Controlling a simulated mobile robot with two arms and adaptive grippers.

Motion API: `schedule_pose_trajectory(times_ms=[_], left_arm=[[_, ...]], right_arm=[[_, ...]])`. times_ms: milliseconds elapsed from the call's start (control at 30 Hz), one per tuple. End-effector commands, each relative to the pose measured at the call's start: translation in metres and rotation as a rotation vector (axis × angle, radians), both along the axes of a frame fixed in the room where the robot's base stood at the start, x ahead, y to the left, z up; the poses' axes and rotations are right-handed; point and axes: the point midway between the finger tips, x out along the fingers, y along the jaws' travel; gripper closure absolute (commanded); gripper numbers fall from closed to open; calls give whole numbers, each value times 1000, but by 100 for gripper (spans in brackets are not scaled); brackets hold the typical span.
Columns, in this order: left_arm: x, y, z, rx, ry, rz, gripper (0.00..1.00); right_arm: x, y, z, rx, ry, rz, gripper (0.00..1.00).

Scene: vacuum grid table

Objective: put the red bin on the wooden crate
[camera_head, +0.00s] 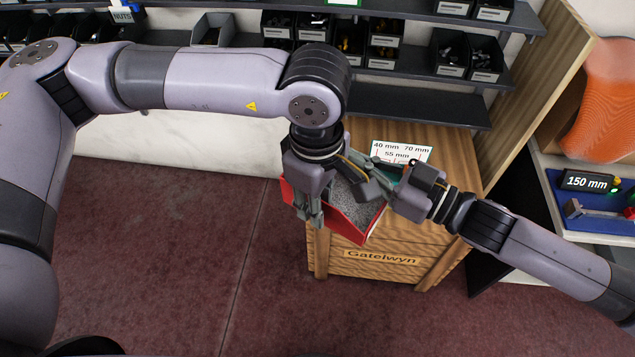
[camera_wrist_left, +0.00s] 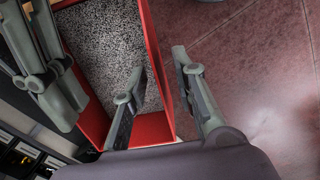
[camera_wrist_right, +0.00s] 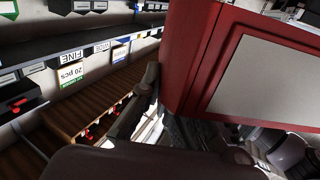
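The red bin (camera_head: 350,221), filled with grey granules, hangs tilted at the left front corner of the wooden crate (camera_head: 381,257), partly over its top. My left gripper (camera_head: 311,214) is open around the bin's left wall. In the left wrist view, one finger is inside over the granules and the other outside, with gaps beside the red wall (camera_wrist_left: 153,65). My right gripper (camera_head: 372,180) is at the bin's opposite side; its fingers look closed on the wall, partly hidden. The right wrist view shows the bin's outer face (camera_wrist_right: 192,55) with a pale plate close to one finger.
A white size sign (camera_head: 402,152) stands at the back of the crate top. Shelves with black parts bins (camera_head: 384,56) line the wall behind. A wooden panel (camera_head: 525,85) and another shelf unit stand to the right. The red floor at left is clear.

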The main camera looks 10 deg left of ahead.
Motion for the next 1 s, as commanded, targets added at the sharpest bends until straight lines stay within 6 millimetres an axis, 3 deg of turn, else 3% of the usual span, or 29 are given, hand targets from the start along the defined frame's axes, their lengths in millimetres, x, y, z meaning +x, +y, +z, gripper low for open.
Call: schedule_pose_trajectory(times_ms=[367,767,1000], left_arm=[[0,0,-7,0,-1,0,74],[0,0,-6,0,-1,0,100],[0,0,-6,0,-1,0,100]], right_arm=[[0,0,1,1,0,0,100],[0,0,1,1,0,0,100],[0,0,0,1,0,1,100]])
